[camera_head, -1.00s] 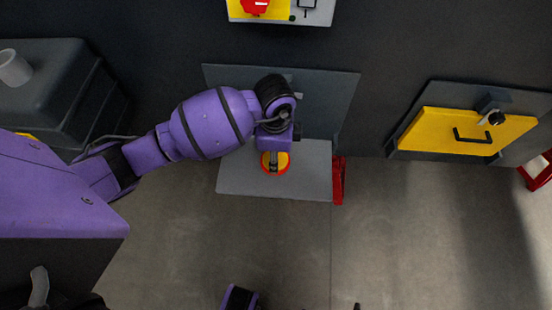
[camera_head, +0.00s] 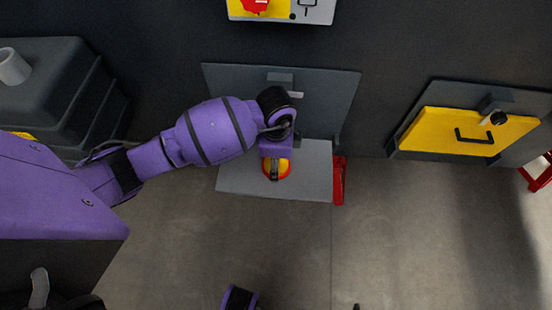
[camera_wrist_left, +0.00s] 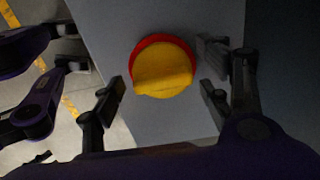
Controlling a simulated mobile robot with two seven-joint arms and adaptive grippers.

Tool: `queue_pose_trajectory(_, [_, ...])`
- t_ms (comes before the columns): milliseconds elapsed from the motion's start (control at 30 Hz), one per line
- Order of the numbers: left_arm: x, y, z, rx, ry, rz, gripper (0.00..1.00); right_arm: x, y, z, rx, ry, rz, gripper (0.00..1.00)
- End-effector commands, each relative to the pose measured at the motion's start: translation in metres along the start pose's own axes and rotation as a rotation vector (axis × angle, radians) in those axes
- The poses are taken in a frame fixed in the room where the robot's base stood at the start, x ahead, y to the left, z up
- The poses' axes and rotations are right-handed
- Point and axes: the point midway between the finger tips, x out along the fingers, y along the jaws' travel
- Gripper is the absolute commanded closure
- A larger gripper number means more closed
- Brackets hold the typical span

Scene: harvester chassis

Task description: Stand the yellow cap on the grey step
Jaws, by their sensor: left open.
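The yellow cap (camera_head: 283,167), with a red rim, is on the grey step (camera_head: 240,183). In the left wrist view the cap (camera_wrist_left: 163,70) shows a raised yellow grip on top, and the grey step (camera_wrist_left: 112,35) lies beneath it. My left gripper (camera_head: 275,172) is just above the cap and covers part of it in the head view. In the left wrist view its fingers (camera_wrist_left: 160,98) are spread, one on each side of the cap, with gaps to it. The cap's underside is hidden.
A red bracket (camera_head: 339,180) stands at the step's right edge. A grey upright panel (camera_head: 330,95) is behind the step. A yellow hatch with a black handle (camera_head: 440,135) is at the right.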

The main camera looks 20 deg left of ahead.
Motion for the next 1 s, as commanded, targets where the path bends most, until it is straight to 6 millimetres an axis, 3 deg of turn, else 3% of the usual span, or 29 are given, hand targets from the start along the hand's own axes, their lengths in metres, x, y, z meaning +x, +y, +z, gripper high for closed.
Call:
queue_pose_trajectory(233, [-0.011,-0.001,0.000,0.000,0.000,-0.002,0.30,-0.001,0.000,-0.002,0.000,0.003,0.000,0.83])
queue_pose_trajectory(700, [-0.104,-0.001,0.000,0.000,0.001,-0.003,0.30,-0.009,0.002,-0.013,0.000,0.016,0.004,0.83])
queue_pose_trajectory(1000, [-0.123,0.000,0.000,0.000,0.000,0.000,0.30,-0.011,0.003,-0.011,0.001,0.012,0.005,0.83])
